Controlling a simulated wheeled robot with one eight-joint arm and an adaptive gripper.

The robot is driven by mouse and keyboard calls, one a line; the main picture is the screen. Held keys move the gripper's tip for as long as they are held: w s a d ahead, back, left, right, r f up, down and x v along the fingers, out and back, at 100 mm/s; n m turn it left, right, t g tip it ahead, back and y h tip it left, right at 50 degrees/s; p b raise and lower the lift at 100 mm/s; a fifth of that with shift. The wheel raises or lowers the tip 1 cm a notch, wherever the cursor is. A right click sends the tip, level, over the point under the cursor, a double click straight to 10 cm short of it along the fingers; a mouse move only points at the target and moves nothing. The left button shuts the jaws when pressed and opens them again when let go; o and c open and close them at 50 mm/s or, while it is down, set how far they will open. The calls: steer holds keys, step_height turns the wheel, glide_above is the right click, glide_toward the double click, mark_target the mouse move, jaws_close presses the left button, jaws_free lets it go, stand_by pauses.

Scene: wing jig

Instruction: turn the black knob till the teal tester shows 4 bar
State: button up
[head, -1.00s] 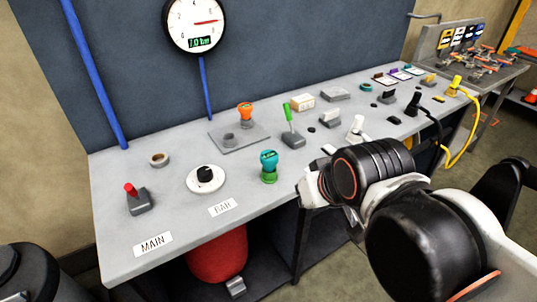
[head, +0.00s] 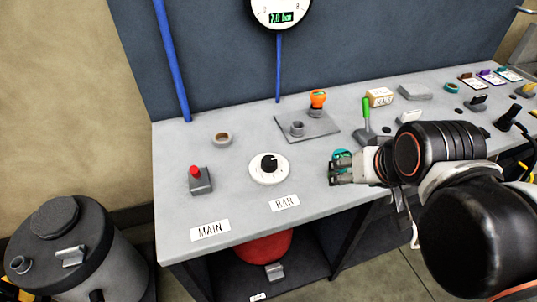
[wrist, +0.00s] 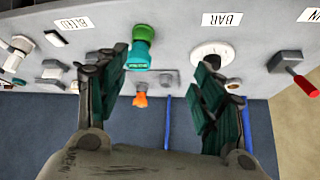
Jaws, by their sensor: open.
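The black knob (head: 269,162) sits on a white round dial (head: 257,178) above the BAR label. The teal tester (head: 341,154) is mostly hidden behind my gripper in the head view. In the wrist view the teal tester (wrist: 137,52) stands in a green base, its reading too small to read. My gripper (head: 338,173) is open and empty, to the right of the knob. In the wrist view my gripper (wrist: 165,68) has its fingers wide apart.
The wall gauge (head: 281,14) is cut off at the top; its display appears to read 7.0 bar. A red-handled MAIN switch (head: 199,180) stands left of the dial. A green lever (head: 366,118) and an orange-topped piece (head: 318,99) stand behind. Bench is clear between dial and gripper.

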steer(key=w, duration=0.2)
steer(key=m+g+p, duration=0.6)
steer(key=m, duration=1)
glide_above(270, 160)
step_height(270, 160, down, 3)
step_height(270, 160, down, 13)
steer(key=b, duration=0.3)
steer(key=shift+r, duration=0.15)
steer(key=shift+c, duration=0.3)
steer(key=c, duration=1)
